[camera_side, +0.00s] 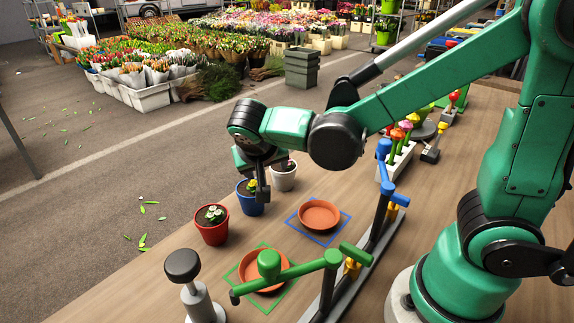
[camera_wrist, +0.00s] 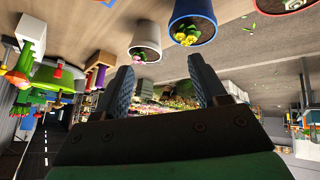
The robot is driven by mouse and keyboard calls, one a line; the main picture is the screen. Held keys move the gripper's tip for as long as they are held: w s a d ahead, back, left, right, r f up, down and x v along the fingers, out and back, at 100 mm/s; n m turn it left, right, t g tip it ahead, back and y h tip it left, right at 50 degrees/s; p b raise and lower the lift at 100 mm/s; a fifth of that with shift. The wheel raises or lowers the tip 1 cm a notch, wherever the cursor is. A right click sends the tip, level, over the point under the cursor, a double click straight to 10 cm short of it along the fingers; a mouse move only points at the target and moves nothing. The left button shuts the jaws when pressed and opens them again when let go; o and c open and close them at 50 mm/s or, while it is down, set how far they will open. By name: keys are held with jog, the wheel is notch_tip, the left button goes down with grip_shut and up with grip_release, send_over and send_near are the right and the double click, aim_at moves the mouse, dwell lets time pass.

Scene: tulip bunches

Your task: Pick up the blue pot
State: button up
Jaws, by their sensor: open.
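The blue pot (camera_side: 249,207) stands upright on the wooden table, with dark soil and a small yellow flower. My gripper (camera_side: 258,182) is over the pot's right side in the side view; a dark finger overlaps its rim there. In the wrist view the picture is turned over, and the blue pot (camera_wrist: 193,14) sits at the top edge, partly cut off. There my gripper (camera_wrist: 164,72) is open and empty, and the pot is beyond the fingertips, not between them. Its yellow flowers face the camera.
A white pot (camera_side: 284,178) stands close to the right of the blue pot, and a red pot (camera_side: 211,233) to its left. Terracotta saucers lie in a blue square (camera_side: 318,215) and a green square (camera_side: 262,272). Blue and green levers (camera_side: 384,190) rise from a rail.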

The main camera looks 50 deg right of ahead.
aim_at(252, 193)
jog(key=shift+w+d+f+m+h, duration=0.25)
jog(key=shift+w+f+m+h, duration=0.5)
jog(key=shift+f+m+h, duration=0.3)
jog(key=shift+w+d+f+m+h, duration=0.25)
jog(key=shift+w+f+m+h, duration=0.5)
jog(key=shift+f+m, duration=0.35)
jog(key=shift+w+d+f+m+h, duration=0.25)
jog(key=shift+w+f+m+h, duration=0.6)
jog(key=shift+m, duration=0.4)
jog(key=shift+s+t, duration=0.1)
jog(key=shift+t, duration=0.2)
grip_shut()
